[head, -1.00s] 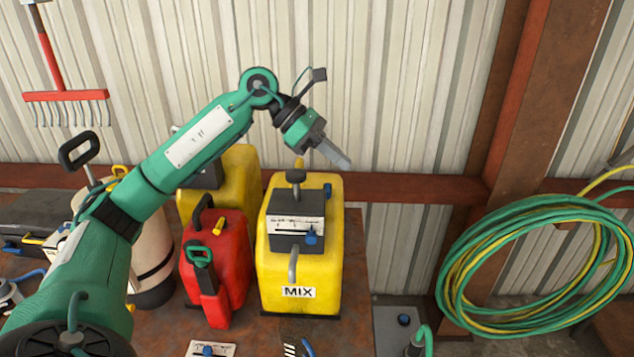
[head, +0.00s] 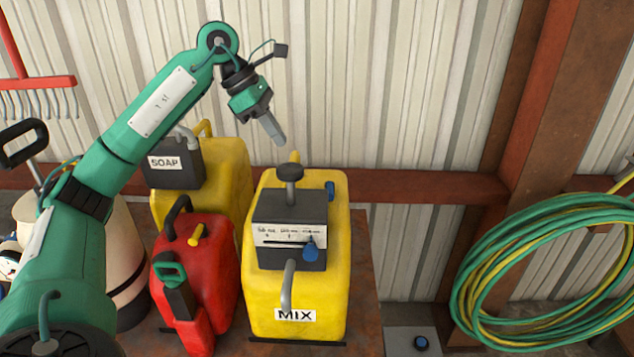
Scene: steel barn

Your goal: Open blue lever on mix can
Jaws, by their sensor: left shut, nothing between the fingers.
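The yellow mix can (head: 262,298) stands upright on the bench, with a MIX label low on its front. A dark grey box on its upper front carries a white label strip with a slot. The blue lever (head: 310,251) sits near the right end of that slot. My left gripper (head: 274,132) is shut and empty. It hangs in the air above and behind the can's top, apart from the can and from the lever. My right gripper is not in view.
A red can (head: 222,262) stands just left of the mix can, and a yellow SOAP can (head: 226,172) behind it. A dark knob (head: 290,172) rises from the mix can's top. A coiled green hose (head: 480,290) hangs at right.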

